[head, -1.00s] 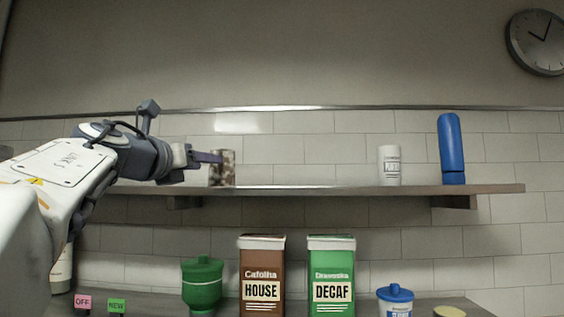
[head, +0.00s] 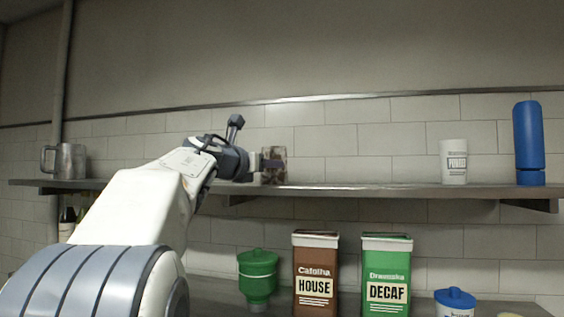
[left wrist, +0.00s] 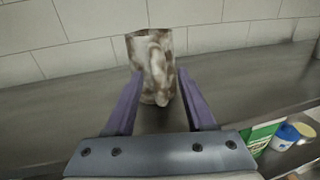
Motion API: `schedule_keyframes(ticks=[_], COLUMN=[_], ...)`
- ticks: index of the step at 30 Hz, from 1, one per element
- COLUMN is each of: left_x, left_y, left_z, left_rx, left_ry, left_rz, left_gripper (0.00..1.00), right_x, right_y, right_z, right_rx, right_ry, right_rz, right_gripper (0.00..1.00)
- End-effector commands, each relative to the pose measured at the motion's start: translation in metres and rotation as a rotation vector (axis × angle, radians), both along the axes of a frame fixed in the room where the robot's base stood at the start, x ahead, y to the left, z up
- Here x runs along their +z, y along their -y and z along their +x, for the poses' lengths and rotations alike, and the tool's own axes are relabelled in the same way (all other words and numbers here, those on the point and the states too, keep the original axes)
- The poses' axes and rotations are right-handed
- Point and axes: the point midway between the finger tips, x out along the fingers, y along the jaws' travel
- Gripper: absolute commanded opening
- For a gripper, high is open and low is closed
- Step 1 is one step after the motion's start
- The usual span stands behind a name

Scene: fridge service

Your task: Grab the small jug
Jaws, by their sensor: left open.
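A small mottled brown-and-white jug (head: 274,165) stands upright on the wall shelf, left of the middle in the head view. In the left wrist view the jug (left wrist: 153,50) shows a raised handle-like part facing me. My left gripper (left wrist: 160,74) is open, with its purple fingers either side of the jug's lower part. I cannot tell how deep the jug sits between them. In the head view the left gripper (head: 259,163) is at the jug's left side and hides part of it. My right gripper is not in view.
On the shelf (head: 350,190) are a metal jug (head: 70,161) far left, a white canister (head: 454,162) and a blue bottle (head: 528,140) right. Below stand a green jar (head: 258,275), a brown HOUSE tin (head: 315,270), a green DECAF tin (head: 387,270) and a blue-lidded jar (head: 455,298).

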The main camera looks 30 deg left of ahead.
Motion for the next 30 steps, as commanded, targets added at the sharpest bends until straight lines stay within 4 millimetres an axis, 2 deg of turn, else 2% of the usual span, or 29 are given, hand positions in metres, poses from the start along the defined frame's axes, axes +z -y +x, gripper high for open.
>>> schedule_keyframes(ticks=[7,11,12,30], left_x=[-0.0006,-0.0005,-0.0005,-0.0004], left_y=[0.0012,0.0018,0.0019,0.0022], left_z=[0.0027,0.0028,0.0028,0.0027], left_rx=[-0.001,-0.002,-0.002,-0.003], left_ry=[0.001,0.001,0.001,0.0], left_rz=[0.0,0.0,0.0,0.0], left_gripper=[0.55,0.05,0.0,0.0], right_x=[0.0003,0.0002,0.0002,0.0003], right_y=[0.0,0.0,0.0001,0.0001], right_z=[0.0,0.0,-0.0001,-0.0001], right_rx=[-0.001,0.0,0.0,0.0], right_ry=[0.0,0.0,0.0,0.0], right_rz=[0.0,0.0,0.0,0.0], right_gripper=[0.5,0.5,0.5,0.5])
